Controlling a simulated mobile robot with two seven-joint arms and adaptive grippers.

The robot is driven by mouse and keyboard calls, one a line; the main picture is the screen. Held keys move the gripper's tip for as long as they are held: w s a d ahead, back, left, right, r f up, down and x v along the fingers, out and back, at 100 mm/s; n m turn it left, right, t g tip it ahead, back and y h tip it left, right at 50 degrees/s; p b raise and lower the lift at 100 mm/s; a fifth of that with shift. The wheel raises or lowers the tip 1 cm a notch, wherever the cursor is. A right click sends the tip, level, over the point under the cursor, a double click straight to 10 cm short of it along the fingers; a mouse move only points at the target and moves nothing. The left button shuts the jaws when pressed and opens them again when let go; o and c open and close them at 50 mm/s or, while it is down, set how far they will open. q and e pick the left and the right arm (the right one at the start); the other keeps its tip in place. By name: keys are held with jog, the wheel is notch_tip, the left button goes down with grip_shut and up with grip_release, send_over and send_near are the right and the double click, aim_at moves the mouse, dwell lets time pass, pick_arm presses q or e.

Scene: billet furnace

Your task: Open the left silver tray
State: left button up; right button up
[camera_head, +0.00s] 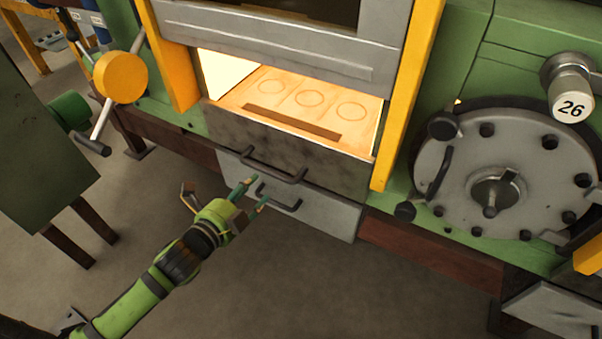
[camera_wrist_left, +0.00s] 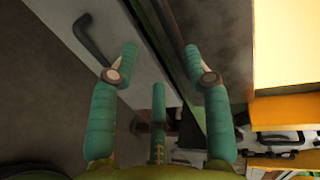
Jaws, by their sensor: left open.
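The left silver tray (camera_head: 328,217) is a pale grey drawer low on the green furnace. Its front carries a dark bar handle (camera_head: 280,203). My left gripper (camera_head: 254,193) is open, with its green fingers in front of the tray near the left end of that handle. In the left wrist view the tray front (camera_wrist_left: 112,25) lies at upper left and its handle (camera_wrist_left: 92,42) is left of the spread fingers (camera_wrist_left: 160,52). Nothing is between the fingertips. Whether a finger touches the tray cannot be told. My right gripper is not in view.
A darker drawer front (camera_head: 300,155) with its own handle (camera_head: 272,167) sits directly above, below the glowing furnace opening (camera_head: 290,95). A round grey hatch (camera_head: 475,150) is at right. Another silver tray (camera_head: 555,308) shows at lower right. The floor (camera_head: 290,290) in front is clear.

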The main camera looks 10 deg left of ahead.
aim_at(267, 173)
pick_arm(q)
jog(key=x, duration=0.2)
jog(key=r+x, duration=0.1)
jog(key=x, duration=0.3)
jog(key=shift+w+d+r+p, duration=0.15)
jog(key=shift+w+d+p, duration=0.05)
jog(key=shift+d+p, duration=0.1)
jog(key=shift+w+d, duration=0.1)
jog(key=shift+w, duration=0.15)
grip_shut()
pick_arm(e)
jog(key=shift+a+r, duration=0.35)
